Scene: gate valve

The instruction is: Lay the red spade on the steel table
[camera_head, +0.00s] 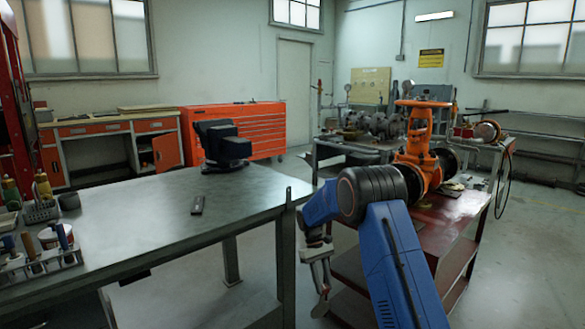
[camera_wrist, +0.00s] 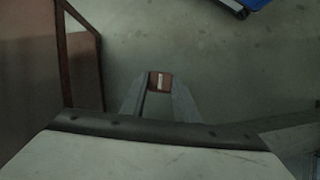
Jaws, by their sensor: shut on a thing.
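The steel table (camera_head: 130,215) fills the left of the head view, with its right corner left of my arm. My gripper (camera_head: 321,285) hangs low beside that corner, over the gap between the table and the red bench. It is shut on the red spade. The spade (camera_head: 322,307) shows only as a small reddish piece below the fingers in the head view. In the wrist view, the spade (camera_wrist: 153,83) is a small reddish-brown piece with a pale stripe between the fingertips. Most of its shape is hidden.
The red bench (camera_head: 455,208) carries an orange valve (camera_head: 420,150). The table's middle is bare.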

